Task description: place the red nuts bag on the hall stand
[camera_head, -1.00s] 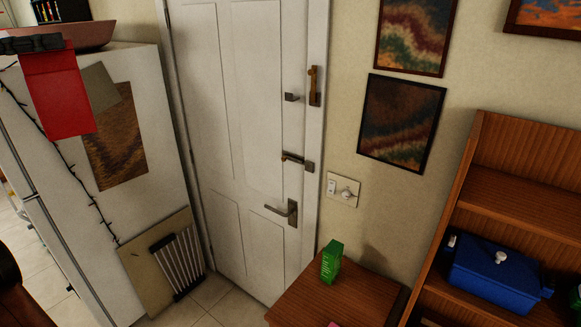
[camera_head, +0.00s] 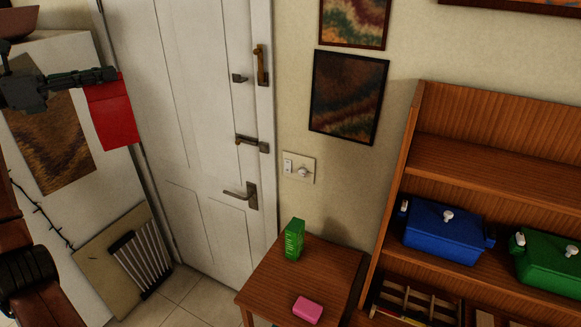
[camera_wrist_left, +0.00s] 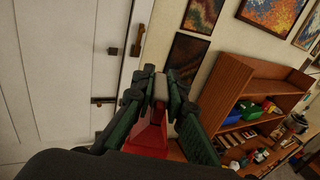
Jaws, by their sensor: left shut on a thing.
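The red nuts bag (camera_head: 113,115) hangs from the fingertips of my left gripper (camera_head: 108,76), in front of the white door's left edge and above the floor. My left gripper is shut on its top edge. In the left wrist view the red bag (camera_wrist_left: 150,138) shows between the gripper's fingers (camera_wrist_left: 160,90). The small wooden table by the door, which I take as the hall stand (camera_head: 272,284), is lower and to the right, apart from the bag. My right gripper is not in view.
On the stand are a green ridged packet (camera_head: 294,240) at the back and a pink block (camera_head: 307,310) at the front; bare wood lies between them. A wooden shelf unit (camera_head: 400,185) with a blue pot (camera_head: 443,235) and a green pot (camera_head: 548,265) stands close on the right.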

